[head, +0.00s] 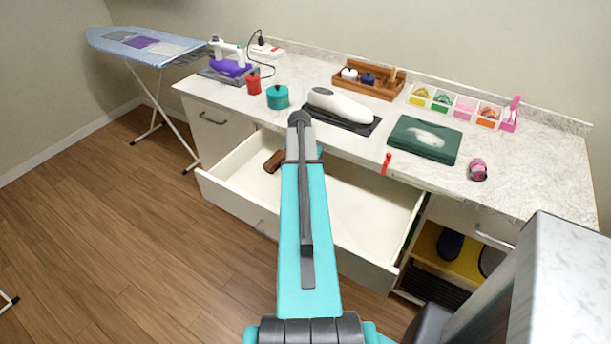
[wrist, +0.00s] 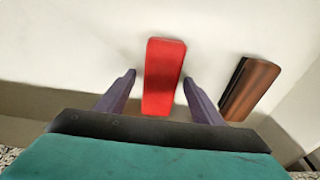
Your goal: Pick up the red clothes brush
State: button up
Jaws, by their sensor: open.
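The red clothes brush (wrist: 164,78) lies in the open white drawer (head: 375,214), seen in the wrist view as a long red block. In the head view my own arm hides it. My gripper (wrist: 158,80) is open, with one dark purple finger on each side of the brush's near part. A gap shows between each finger and the brush. I cannot tell how far the fingertips are above the drawer floor. My gripper is hidden behind my arm in the head view.
A brown wooden brush (wrist: 252,88) lies right of the red one, and also shows in the head view (head: 274,161). The drawer's walls stand close around. The counter above holds a teal pot (head: 277,97), a white device (head: 340,104) and a green folded cloth (head: 424,140).

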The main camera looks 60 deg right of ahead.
jog(key=c, duration=1.2)
jog(key=shift+r, duration=0.2)
jog(key=shift+r+b, duration=0.7)
jog(key=shift+r, duration=0.75)
jog(key=s+a+b, duration=0.1)
jog(key=s+a, duration=0.1)
jog(key=a, duration=0.2)
jog(key=s+a+r+b, duration=0.1)
jog(key=s+a, duration=0.1)
jog(key=a, duration=0.2)
jog(key=s+a+b, duration=0.1)
jog(key=s+a, duration=0.1)
jog(key=a, duration=0.2)
jog(key=shift+s+r, duration=0.1)
jog(key=shift+r, duration=0.1)
jog(key=shift+f+b, duration=0.1)
jog(key=shift+b, duration=0.65)
jog(key=shift+b, duration=0.35)
jog(key=b, duration=0.4)
jog(key=shift+s+a, duration=0.1)
jog(key=shift+a, duration=0.15)
jog(key=a+b, duration=0.1)
jog(key=b, duration=0.4)
jog(key=shift+s, duration=0.3)
